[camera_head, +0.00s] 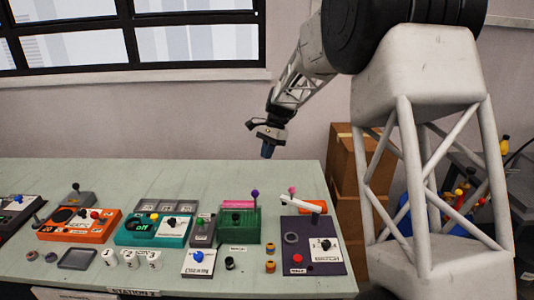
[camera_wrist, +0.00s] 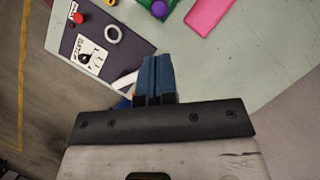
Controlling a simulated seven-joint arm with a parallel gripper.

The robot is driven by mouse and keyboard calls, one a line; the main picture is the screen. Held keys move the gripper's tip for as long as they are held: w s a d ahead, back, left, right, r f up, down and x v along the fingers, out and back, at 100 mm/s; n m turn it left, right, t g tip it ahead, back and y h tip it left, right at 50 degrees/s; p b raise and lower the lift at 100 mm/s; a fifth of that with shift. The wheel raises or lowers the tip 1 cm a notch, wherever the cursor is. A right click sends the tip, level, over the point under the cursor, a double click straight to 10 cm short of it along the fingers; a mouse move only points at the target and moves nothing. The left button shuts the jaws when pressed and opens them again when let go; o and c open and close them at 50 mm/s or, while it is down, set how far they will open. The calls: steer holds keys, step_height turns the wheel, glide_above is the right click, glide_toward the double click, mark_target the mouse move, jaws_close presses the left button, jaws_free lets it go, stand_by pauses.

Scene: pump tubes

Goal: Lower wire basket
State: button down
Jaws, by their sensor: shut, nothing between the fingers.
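No wire basket can be clearly made out. A green open-topped box (camera_head: 230,238) with a purple-knobbed lever (camera_head: 255,195) stands on the table, and a pink flat piece (camera_head: 238,204) is at its back. In the wrist view the purple knob (camera_wrist: 159,9) and the pink piece (camera_wrist: 209,15) show at the top edge. My gripper (camera_head: 267,151) hangs in the air above the table's back right part, apart from everything. Its blue fingers (camera_wrist: 157,62) are together and empty.
A dark purple panel (camera_head: 327,262) with a white arm (camera_head: 301,203) and red button is right of the green box. Teal (camera_head: 135,238) and orange (camera_head: 75,232) devices stand left. Cardboard boxes (camera_head: 343,165) are behind the table's right end. The table's back strip is clear.

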mark_target(258, 193)
steer(key=x, duration=1.2)
steer(key=shift+s+f, duration=0.1)
steer(key=shift+f, duration=1.95)
steer(key=shift+d, duration=0.1)
steer(key=v, duration=1.5)
steer(key=shift+a, duration=0.25)
